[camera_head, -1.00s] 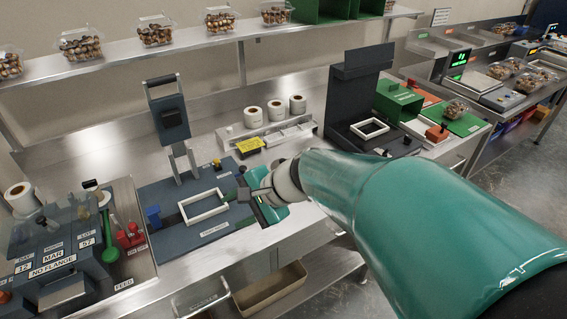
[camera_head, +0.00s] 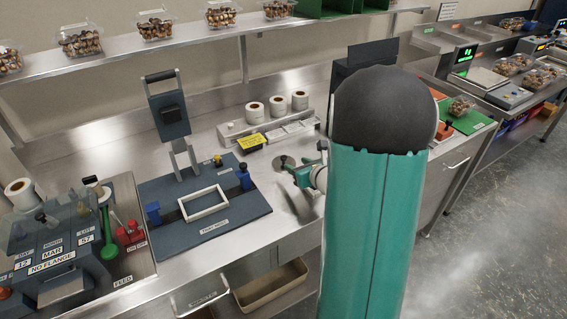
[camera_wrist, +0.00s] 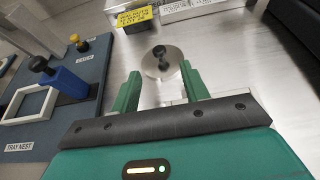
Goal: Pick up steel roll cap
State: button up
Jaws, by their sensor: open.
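A round steel cap (camera_wrist: 151,66) with a black knob shows in the wrist view, lying on the bare steel bench. My gripper (camera_wrist: 160,86) is open and empty. Its two green fingers point toward the cap, one on either side of its near edge. The cap appears just beyond or between the fingertips; I cannot tell the height gap. In the head view my gripper (camera_head: 293,170) is over the bench, right of the tray nest (camera_head: 230,222), and my arm hides part of this area.
The tray nest board holds a white frame (camera_head: 205,205) and blue posts (camera_head: 153,213) left of my gripper. Behind are a yellow label block (camera_head: 251,142) and a rack with white rolls (camera_head: 255,113). Bare steel bench surrounds the cap.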

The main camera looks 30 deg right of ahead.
aim_at(285, 158)
jog(key=x, duration=0.8)
jog(key=shift+r, duration=0.1)
grip_shut()
jog(key=shift+r, duration=0.1)
jog(key=shift+r, duration=0.45)
jog(key=r, duration=0.2)
jog(key=shift+a+r, duration=0.2)
jog(key=shift+r, duration=0.15)
jog(key=a+r, duration=0.9)
jog(key=a, duration=0.4)
jog(key=shift+a+r, duration=0.15)
jog(key=shift+a, duration=0.2)
